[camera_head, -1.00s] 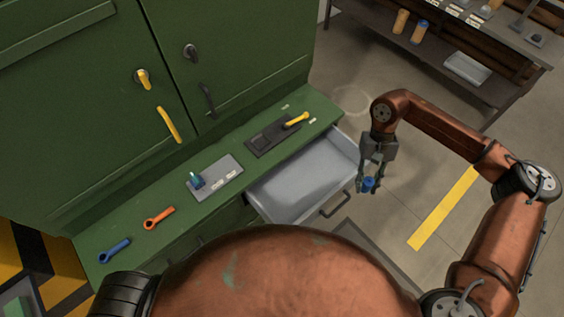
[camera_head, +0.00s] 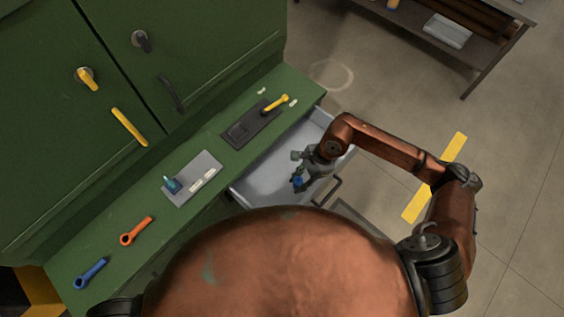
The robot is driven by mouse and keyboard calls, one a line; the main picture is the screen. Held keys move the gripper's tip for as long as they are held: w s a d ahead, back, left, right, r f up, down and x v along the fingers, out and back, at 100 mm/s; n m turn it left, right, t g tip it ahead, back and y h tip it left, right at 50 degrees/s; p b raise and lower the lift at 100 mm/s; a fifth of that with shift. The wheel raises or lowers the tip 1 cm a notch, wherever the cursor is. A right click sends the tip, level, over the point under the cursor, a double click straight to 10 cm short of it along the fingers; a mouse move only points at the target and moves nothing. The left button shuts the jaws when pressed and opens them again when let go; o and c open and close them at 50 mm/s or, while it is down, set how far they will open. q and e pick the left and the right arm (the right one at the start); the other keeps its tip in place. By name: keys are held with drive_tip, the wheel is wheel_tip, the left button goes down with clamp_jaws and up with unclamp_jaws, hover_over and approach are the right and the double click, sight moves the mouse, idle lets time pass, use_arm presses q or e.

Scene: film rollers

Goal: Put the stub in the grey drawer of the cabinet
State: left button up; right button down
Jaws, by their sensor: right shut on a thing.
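My right gripper (camera_head: 299,179) is shut on a small blue stub (camera_head: 298,182). It holds the stub over the open grey drawer (camera_head: 262,184), toward the drawer's right side. How high the stub is above the drawer floor I cannot tell. The drawer is pulled out from the green cabinet (camera_head: 60,110), and its visible floor looks empty. My left gripper is not in view.
On the cabinet's ledge lie a blue wrench (camera_head: 91,273), an orange wrench (camera_head: 136,231), a grey plate (camera_head: 205,164) with a teal piece (camera_head: 172,185), and a dark tray (camera_head: 240,132) with a yellow-handled tool (camera_head: 277,103). A workbench (camera_head: 480,50) stands at the back right.

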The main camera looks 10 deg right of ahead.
drive_tip(key=a+f+m+t+b, duration=0.2)
drive_tip(key=a+f+m, duration=0.1)
drive_tip(key=m, duration=0.3)
drive_tip(key=m+t+h+b, duration=0.1)
drive_tip(key=m+t+b, duration=0.1)
drive_tip(key=m, duration=0.2)
hover_over(293, 171)
drive_tip(key=s, duration=0.2)
drive_tip(key=f, duration=0.8)
drive_tip(key=shift+s+d+f, duration=0.15)
drive_tip(key=shift+d+f, duration=0.1)
drive_tip(key=shift+f, duration=0.1)
drive_tip(key=shift+w+d+f+b, duration=0.3)
drive_tip(key=shift+w+f, duration=0.15)
drive_tip(key=shift+f, duration=0.15)
drive_tip(key=shift+w+f+b, duration=0.15)
drive_tip(key=shift+f+b, duration=0.15)
drive_tip(key=shift+f, duration=1.4)
drive_tip(key=c, duration=1.6)
unclamp_jaws()
drive_tip(key=shift+f+g, duration=0.1)
drive_tip(key=shift+g, duration=0.2)
